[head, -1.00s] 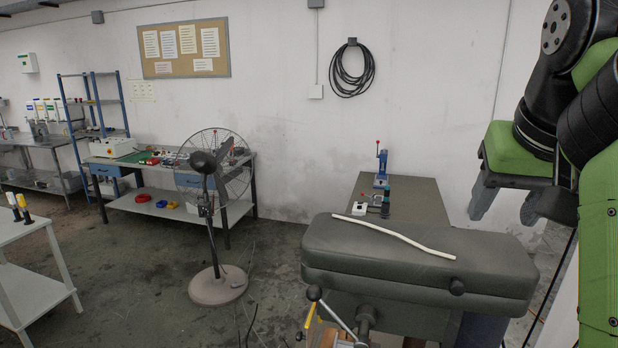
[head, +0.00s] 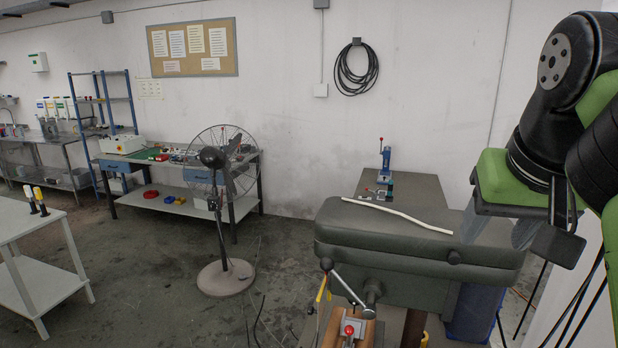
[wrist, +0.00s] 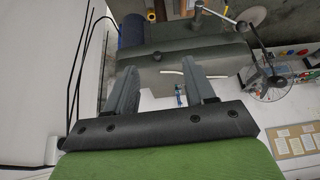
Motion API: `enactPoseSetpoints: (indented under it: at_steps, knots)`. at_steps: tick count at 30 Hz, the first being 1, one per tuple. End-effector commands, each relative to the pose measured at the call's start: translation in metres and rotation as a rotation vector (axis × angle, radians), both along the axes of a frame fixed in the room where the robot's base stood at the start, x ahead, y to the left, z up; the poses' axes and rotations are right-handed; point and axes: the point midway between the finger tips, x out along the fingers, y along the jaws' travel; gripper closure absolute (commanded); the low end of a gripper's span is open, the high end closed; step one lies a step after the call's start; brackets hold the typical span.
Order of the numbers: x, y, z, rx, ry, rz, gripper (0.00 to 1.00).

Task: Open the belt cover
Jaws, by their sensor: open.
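The belt cover (head: 400,231) is a thick dark grey-green hood with rounded edges on the machine at the lower right of the head view. It appears shut, and a small dark knob (head: 454,257) sits on its front face near the right end. It also shows at the top of the wrist view (wrist: 200,48), with the knob (wrist: 268,57). My gripper (head: 515,240) is at the right of the head view, beside the right end of the cover and apart from the knob as far as I can tell. In the wrist view its two fingers (wrist: 160,92) are spread with nothing between them.
A lever with a ball handle (head: 345,287) and a red-knobbed part (head: 348,330) stand before the machine. A standing fan (head: 222,215) and a white table (head: 35,250) are left. Open floor lies between them.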

Motion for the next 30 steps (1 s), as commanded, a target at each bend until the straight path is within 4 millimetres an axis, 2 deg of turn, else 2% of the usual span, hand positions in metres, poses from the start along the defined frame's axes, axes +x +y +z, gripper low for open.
enactPoseSetpoints:
  at_steps: [5,8,11,18,21,24,30]
  knots:
    - [-0.013,0.013,-0.031,0.004,0.004,0.038,0.46]
    - [-0.025,0.023,-0.058,0.004,0.005,0.066,0.46]
    - [-0.044,0.035,-0.098,0.006,0.006,0.103,0.46]
    - [-0.105,0.062,-0.227,0.001,0.013,0.199,0.46]
    - [-0.124,0.067,-0.267,-0.001,0.016,0.224,0.46]
    - [-0.133,0.069,-0.285,-0.003,0.016,0.235,0.46]
    - [-0.134,0.069,-0.288,-0.004,0.016,0.234,0.46]
